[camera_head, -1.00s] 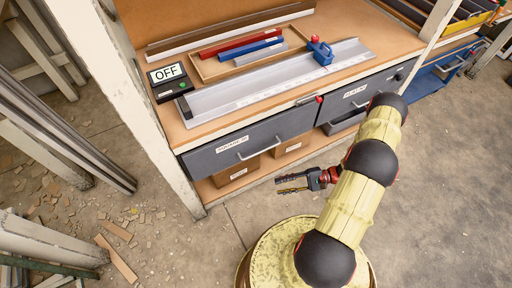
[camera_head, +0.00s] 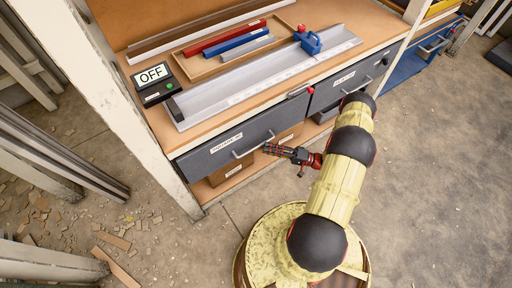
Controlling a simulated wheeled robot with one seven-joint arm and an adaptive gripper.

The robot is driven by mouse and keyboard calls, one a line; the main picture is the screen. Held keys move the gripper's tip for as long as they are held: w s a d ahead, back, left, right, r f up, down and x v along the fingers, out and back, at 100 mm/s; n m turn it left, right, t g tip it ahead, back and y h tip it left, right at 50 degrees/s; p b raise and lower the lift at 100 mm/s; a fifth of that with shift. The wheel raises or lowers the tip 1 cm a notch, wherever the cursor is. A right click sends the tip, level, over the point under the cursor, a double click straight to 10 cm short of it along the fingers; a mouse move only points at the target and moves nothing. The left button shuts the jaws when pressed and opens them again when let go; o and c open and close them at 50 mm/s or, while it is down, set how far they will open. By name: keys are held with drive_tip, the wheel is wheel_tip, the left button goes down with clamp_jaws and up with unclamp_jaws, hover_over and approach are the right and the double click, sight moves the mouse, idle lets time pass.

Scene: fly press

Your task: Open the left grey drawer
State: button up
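The left grey drawer (camera_head: 225,149) sits under the workbench top, with a white label and a light bar handle (camera_head: 254,144) on its front. It looks shut. My gripper (camera_head: 272,151) is in front of this drawer, close to the right end of the handle. I cannot tell whether it touches the handle. Its fingers look close together, and the gap between them is too small to judge.
A second grey drawer (camera_head: 345,85) is to the right, partly behind my arm. A post (camera_head: 130,110) stands left; cardboard boxes sit below.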

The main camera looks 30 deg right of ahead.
sight(256, 147)
drive_tip(key=b+x, duration=0.1)
drive_tip(key=x, duration=0.5)
drive_tip(key=shift+a, duration=0.1)
drive_tip(key=shift+c, duration=1.2)
drive_tip(key=shift+f, duration=0.1)
clamp_jaws()
